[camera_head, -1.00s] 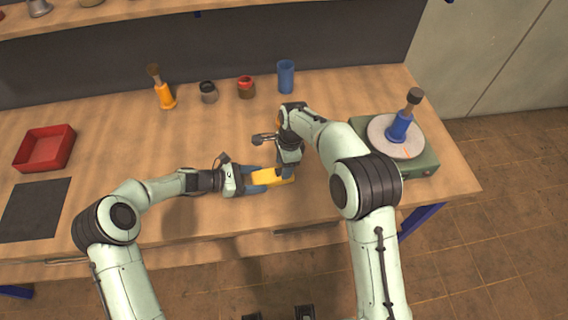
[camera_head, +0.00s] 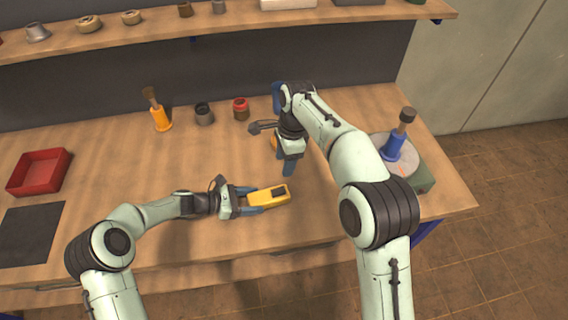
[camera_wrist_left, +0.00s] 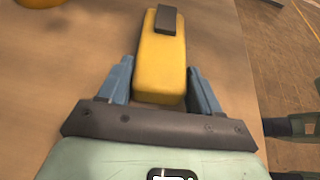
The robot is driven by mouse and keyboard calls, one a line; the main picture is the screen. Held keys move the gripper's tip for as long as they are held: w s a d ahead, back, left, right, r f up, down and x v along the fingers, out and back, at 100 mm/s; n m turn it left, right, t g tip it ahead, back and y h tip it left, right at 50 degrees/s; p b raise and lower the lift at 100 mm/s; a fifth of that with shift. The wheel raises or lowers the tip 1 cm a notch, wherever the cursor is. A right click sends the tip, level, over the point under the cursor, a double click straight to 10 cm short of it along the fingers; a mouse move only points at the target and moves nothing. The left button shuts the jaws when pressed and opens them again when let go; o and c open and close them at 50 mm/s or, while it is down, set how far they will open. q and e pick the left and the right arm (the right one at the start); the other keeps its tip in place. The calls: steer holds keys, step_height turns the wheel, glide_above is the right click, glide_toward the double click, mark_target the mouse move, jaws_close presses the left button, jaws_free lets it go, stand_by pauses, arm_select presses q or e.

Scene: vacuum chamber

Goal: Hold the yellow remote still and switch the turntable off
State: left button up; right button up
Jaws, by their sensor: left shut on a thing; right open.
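The yellow remote (camera_head: 262,198) lies on the bench, with a dark raised piece (camera_head: 279,191) on its top near the right end. My left gripper (camera_head: 253,199) is shut on its left end; in the left wrist view the blue fingers (camera_wrist_left: 160,82) flank the yellow body (camera_wrist_left: 160,65). My right gripper (camera_head: 289,167) is open and empty, pointing down just behind the remote and apart from it. The green turntable (camera_head: 426,180) stands at the right, partly hidden by my right arm. A blue-handled brush (camera_head: 395,147) stands on its pale platter.
An orange-handled brush (camera_head: 160,118), a grey pot (camera_head: 204,114), a red pot (camera_head: 240,108) and a blue cup (camera_head: 277,97) stand along the back. A red tray (camera_head: 40,172) and dark mat (camera_head: 30,232) are at the left. The bench between is free.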

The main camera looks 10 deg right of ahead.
arm_select(q)
steer(key=o, duration=1.3)
steer(key=shift+c, duration=0.2)
